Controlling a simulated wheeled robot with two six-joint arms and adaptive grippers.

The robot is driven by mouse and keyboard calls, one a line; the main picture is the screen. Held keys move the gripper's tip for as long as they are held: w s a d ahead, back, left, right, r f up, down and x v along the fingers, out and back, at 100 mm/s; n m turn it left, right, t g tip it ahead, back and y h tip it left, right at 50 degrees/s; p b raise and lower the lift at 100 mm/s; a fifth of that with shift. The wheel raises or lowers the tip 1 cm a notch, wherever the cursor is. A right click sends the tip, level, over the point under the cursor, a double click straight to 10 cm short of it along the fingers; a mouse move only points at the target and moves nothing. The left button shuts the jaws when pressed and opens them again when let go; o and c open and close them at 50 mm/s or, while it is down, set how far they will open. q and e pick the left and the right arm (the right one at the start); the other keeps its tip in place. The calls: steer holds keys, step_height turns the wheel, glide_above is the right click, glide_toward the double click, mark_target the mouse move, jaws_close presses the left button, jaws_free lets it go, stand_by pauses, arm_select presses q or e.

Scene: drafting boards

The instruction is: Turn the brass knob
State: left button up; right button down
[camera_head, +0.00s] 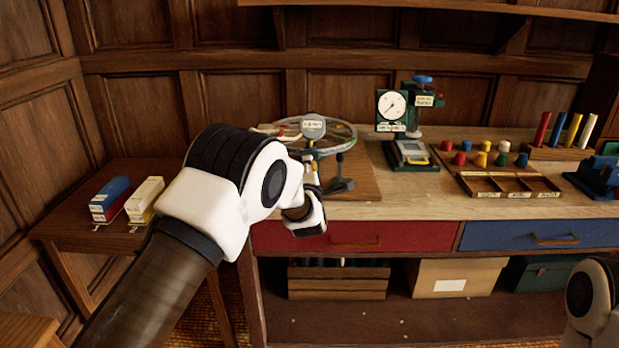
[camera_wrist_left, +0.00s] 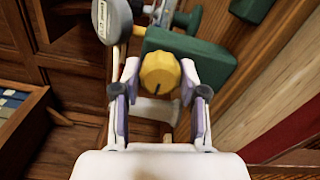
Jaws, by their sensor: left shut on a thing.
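The brass knob (camera_wrist_left: 160,73) is a yellow, ridged, round knob with a dark mark on its face, seen in the left wrist view. It sits in front of a dark green block (camera_wrist_left: 195,55). My left gripper (camera_wrist_left: 160,84) has a finger on each side of the knob and is shut on it. In the head view my left gripper (camera_head: 309,187) is at the front of the wheel apparatus, and it hides the knob there. Part of my right arm shows at the lower right, but its gripper is out of view.
A large ring-shaped wheel (camera_head: 343,132) and a round gauge (camera_head: 313,126) stand behind my gripper. A dial instrument (camera_head: 391,104) stands to the right. Past it are colored pegs and an open wooden tray (camera_head: 507,194). Red (camera_head: 400,237) and blue (camera_head: 540,235) drawers lie below the tabletop.

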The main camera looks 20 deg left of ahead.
stand_by(0.3)
arm_select(q)
steer(key=o, duration=1.1)
steer(key=shift+o, duration=0.2)
steer(key=v, duration=1.2)
